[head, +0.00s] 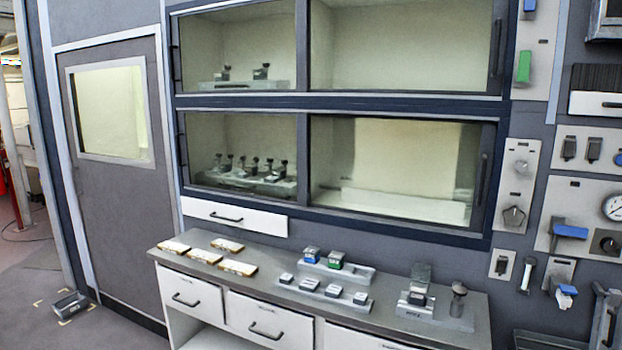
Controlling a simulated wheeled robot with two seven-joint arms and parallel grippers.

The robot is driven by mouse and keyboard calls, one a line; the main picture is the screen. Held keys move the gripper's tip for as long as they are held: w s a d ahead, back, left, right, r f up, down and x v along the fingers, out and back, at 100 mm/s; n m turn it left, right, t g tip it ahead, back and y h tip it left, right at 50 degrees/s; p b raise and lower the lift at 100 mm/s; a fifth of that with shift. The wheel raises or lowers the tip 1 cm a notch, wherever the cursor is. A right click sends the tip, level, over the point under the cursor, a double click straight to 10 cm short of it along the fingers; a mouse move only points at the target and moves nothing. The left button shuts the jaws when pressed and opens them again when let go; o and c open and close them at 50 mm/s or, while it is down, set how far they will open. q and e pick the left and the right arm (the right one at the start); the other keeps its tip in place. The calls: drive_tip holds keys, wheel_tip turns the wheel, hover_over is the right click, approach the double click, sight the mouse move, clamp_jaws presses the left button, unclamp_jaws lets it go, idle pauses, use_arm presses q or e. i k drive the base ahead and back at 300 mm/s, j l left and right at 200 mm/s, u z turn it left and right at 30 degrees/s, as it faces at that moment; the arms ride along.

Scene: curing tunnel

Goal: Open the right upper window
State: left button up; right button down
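The right upper window (400,45) is a wide glass pane in a dark frame, at the top of the head view. It has a dark vertical handle (496,48) near its right edge. The pane appears to be shut, with its left edge at the frame post beside the left upper window (238,45). The top of the window is cut off by the picture edge. Neither of my grippers shows in the head view.
Below are the left lower window (240,150) and right lower window (395,168). A counter (390,285) with small blocks and trays stands in front of the wall. Switches and a gauge (614,208) are at right. A grey door (120,190) is at left, beside open floor.

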sight(500, 8)
drive_tip(key=i+l+z, duration=0.2)
drive_tip(key=l, duration=0.2)
drive_tip(key=l+z, duration=0.25)
drive_tip(key=l, duration=0.2)
drive_tip(key=i+l+z, duration=0.45)
drive_tip(key=l, duration=0.2)
